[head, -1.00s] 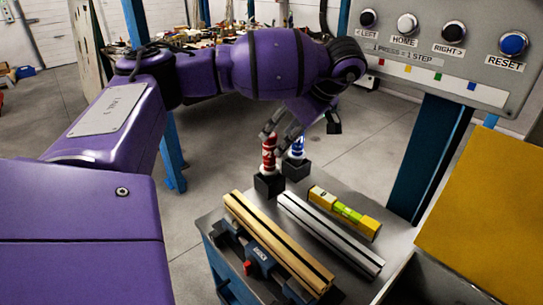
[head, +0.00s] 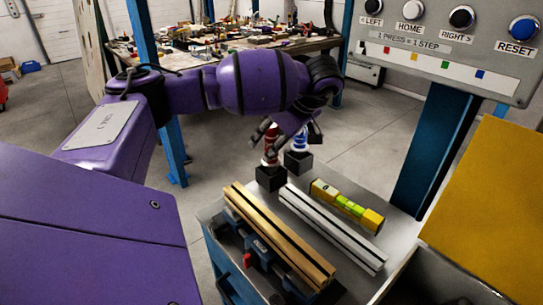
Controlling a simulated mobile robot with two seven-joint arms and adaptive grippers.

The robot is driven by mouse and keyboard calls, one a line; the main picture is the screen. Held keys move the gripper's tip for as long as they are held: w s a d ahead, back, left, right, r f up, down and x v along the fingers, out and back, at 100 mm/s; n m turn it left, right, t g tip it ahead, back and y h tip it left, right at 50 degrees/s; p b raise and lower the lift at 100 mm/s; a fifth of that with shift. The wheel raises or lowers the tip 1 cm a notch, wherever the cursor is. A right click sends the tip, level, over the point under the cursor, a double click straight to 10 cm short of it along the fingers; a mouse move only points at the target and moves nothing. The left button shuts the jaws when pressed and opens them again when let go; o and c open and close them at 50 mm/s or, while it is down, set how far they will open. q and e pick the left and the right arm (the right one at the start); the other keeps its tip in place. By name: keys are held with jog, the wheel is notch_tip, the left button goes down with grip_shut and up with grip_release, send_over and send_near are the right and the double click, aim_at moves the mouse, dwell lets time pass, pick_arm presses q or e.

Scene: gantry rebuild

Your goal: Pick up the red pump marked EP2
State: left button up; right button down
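The red pump (head: 271,146) stands upright in a black square holder (head: 270,179) at the far end of the grey bench. Its marking is too small to read. My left gripper (head: 264,145) reaches down from the right, with its fingers apart on either side of the red pump's upper part; whether they touch it I cannot tell. The fingers hide some of the pump. A blue pump (head: 300,140) stands in a second black holder (head: 299,161) just behind and to the right, close to the gripper's wrist. My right gripper is not in view.
A wooden rail (head: 280,240), a blue vise (head: 262,252), a silver rail (head: 332,228) and a yellow level (head: 347,206) lie on the bench (head: 211,214). A button panel (head: 450,45) and blue post (head: 434,145) stand at right. A yellow panel (head: 490,205) is nearby.

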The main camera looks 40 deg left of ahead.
pick_arm(q)
grip_shut()
